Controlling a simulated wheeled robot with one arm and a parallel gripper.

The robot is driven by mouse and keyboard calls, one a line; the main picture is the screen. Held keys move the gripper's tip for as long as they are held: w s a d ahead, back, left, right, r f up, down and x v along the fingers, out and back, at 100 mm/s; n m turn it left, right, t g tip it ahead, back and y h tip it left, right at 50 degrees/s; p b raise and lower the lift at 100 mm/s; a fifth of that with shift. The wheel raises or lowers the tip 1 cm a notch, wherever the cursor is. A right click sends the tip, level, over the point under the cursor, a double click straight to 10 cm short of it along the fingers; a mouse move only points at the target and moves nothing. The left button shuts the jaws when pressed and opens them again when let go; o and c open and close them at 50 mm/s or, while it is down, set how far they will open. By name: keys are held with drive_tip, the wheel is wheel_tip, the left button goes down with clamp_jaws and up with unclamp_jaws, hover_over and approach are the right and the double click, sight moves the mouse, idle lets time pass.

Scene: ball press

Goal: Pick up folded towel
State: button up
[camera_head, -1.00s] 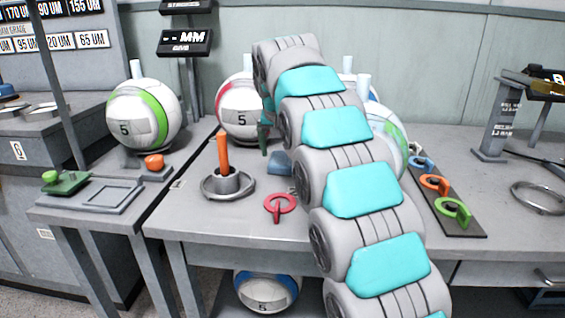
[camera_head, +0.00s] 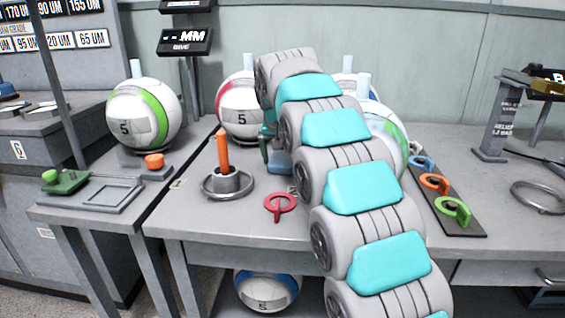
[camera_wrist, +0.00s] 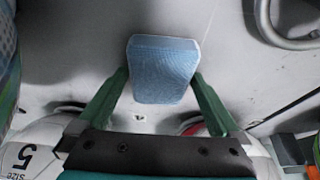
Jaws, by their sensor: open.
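The folded towel (camera_wrist: 163,68) is a small light blue block with a woven face and a pale edge. It lies on the grey table and shows whole in the wrist view. My gripper (camera_wrist: 160,78) is open, with one green finger on each side of the towel's near part. I cannot tell whether the fingers touch it. In the head view my gripper (camera_head: 272,154) is low over the table behind the orange-handled post, partly covered by my arm. The towel is mostly hidden there.
An orange-handled post in a round dish (camera_head: 227,182) and a red ring-shaped tag (camera_head: 280,207) stand close by. Balls stand behind, including a red-striped one (camera_head: 240,110). A board with coloured rings (camera_head: 437,184) lies to the right. A metal ring (camera_wrist: 290,25) shows in the wrist view.

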drive_tip(key=shift+c, duration=0.2)
drive_tip(key=c, duration=1)
drive_tip(key=shift+c, duration=0.2)
drive_tip(key=shift+r, duration=0.15)
